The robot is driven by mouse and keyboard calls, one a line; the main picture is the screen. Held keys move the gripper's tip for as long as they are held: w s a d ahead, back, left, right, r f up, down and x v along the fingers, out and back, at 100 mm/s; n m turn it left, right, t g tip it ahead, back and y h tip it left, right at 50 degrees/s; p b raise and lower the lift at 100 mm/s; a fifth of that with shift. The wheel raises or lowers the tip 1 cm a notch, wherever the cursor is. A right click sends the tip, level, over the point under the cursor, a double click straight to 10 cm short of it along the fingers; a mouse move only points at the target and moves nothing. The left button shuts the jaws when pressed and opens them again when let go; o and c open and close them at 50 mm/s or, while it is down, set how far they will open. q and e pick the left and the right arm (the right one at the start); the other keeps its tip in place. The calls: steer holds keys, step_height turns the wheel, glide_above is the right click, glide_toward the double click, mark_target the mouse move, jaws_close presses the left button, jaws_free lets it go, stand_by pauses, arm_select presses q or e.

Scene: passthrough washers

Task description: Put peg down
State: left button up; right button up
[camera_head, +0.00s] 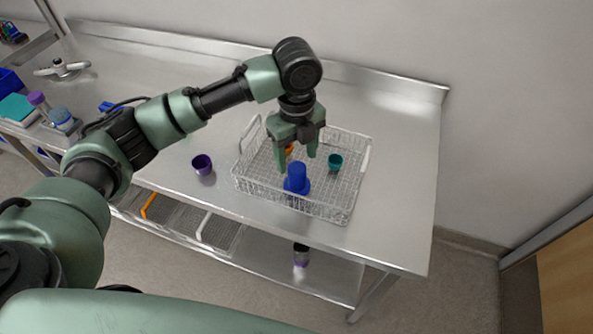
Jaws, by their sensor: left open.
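My left gripper (297,160) is open above the wire basket (352,207) on the metal table, its fingers pointing down. A blue peg-like piece (296,177), a cylinder with a wider base, stands upright in the front part of the basket. It is just below and in front of the fingertips. The fingers do not appear closed on it; whether one touches it I cannot tell. An orange piece (289,149) shows partly between the fingers, the rest hidden. A teal cup-like piece (335,161) is in the basket to the right of the gripper. My right gripper is not in view.
A purple cup (202,164) stands on the metal table (392,180) left of the basket. More pieces and a tray (55,124) are at the far left. A lower shelf (270,262) holds wire baskets and a dark bottle-like item (301,255). The table's right end is clear.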

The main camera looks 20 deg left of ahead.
arm_select(q)
steer(key=shift+r+b, duration=0.3)
steer(key=shift+r, duration=2.1)
